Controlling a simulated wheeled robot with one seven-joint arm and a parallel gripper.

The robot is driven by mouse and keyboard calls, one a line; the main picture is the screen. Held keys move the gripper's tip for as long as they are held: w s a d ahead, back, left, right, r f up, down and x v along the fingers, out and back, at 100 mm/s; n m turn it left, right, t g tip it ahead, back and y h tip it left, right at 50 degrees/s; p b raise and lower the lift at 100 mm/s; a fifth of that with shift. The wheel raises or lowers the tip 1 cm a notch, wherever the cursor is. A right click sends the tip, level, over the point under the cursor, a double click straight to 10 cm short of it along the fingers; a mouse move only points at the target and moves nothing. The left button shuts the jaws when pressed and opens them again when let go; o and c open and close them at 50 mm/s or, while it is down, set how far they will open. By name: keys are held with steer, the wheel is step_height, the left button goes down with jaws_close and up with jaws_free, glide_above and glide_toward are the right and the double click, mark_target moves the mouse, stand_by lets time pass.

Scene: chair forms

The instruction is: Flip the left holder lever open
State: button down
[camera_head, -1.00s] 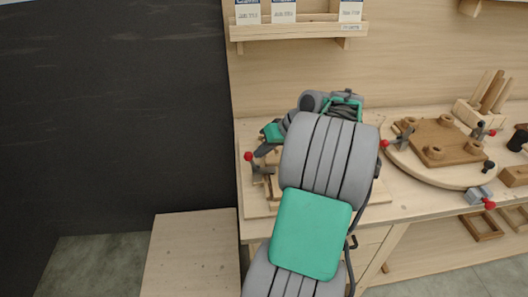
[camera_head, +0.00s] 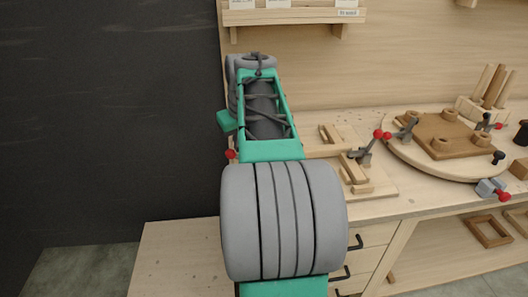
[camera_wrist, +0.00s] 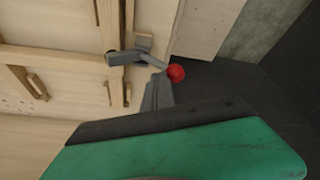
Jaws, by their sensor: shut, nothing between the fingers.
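The left holder lever (camera_wrist: 150,60) is a grey clamp arm with a red knob (camera_wrist: 176,73) at its end, close to the workbench edge in the wrist view. The red knob also shows in the head view (camera_head: 230,154), just left of my arm; the rest of that lever is hidden there. My gripper (camera_wrist: 158,80) is shut and empty, its grey fingertips beside the lever arm and just left of the knob. I cannot tell whether they touch. In the head view my arm hides the fingers.
The right holder lever (camera_head: 365,150), with its red knob, stands on the wooden jig (camera_head: 375,192). A round board (camera_head: 430,172) with clamps stands to the right. A shelf (camera_head: 290,17) hangs above. A lower wooden surface (camera_head: 180,250) and dark wall (camera_head: 110,110) are at left.

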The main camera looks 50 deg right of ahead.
steer(key=shift+w+a+f+b, duration=0.35)
steer(key=shift+a+f, duration=0.05)
steer(key=shift+a, duration=0.1)
steer(key=shift+w+a+f, duration=0.35)
steer(key=shift+w+a, duration=0.05)
steer(key=shift+a, duration=0.05)
steer(key=shift+w+a+f+b, duration=0.25)
steer(key=shift+w+f, duration=0.1)
steer(key=shift+f, duration=0.25)
steer(key=shift+w+a+f+b, duration=0.25)
steer(key=shift+w+f, duration=0.05)
steer(key=shift+f, duration=0.3)
steer(key=shift+a+f, duration=0.25)
steer(key=shift+a, duration=0.1)
steer(key=shift+s, duration=0.15)
